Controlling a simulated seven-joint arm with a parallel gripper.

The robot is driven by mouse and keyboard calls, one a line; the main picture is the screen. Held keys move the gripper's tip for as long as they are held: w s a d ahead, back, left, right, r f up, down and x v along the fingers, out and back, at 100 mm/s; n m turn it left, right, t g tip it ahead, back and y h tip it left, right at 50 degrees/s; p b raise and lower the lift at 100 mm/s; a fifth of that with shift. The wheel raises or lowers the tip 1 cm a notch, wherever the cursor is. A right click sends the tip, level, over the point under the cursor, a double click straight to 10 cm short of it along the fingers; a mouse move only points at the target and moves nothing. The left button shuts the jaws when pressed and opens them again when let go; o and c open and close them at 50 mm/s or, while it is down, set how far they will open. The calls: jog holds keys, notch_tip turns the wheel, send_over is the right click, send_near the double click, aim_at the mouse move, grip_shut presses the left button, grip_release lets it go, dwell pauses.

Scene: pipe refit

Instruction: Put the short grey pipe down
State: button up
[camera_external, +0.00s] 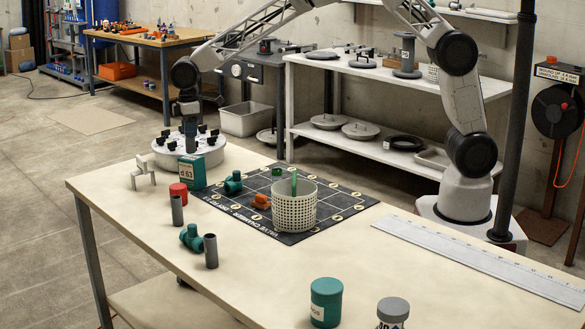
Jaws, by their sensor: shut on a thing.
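My gripper (189,117) is at the left, over the round white fixture with black knobs (217,158). It is shut on a dark grey upright piece, the short grey pipe (190,140), whose lower end reaches down to the fixture's knobs. From this side I cannot tell whether the pipe touches the fixture. Two other grey pipes stand upright on the table: one near the red cap (178,194), a grey pipe (177,211), and a taller grey pipe (211,251) beside a green fitting (191,238).
A teal box (192,172) and a light metal bracket (143,172) stand close to the fixture. A white perforated basket (294,207) and an orange fitting (261,201) are on the black mat (335,206). A long ruler (480,257) lies at right.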

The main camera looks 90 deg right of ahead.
jog(key=shift+f, duration=0.75)
jog(key=shift+f, duration=0.1)
jog(key=o, duration=0.9)
notch_tip(320, 180, up, 12)
jog(key=shift+r, duration=0.15)
dwell(0.3)
dwell(0.4)
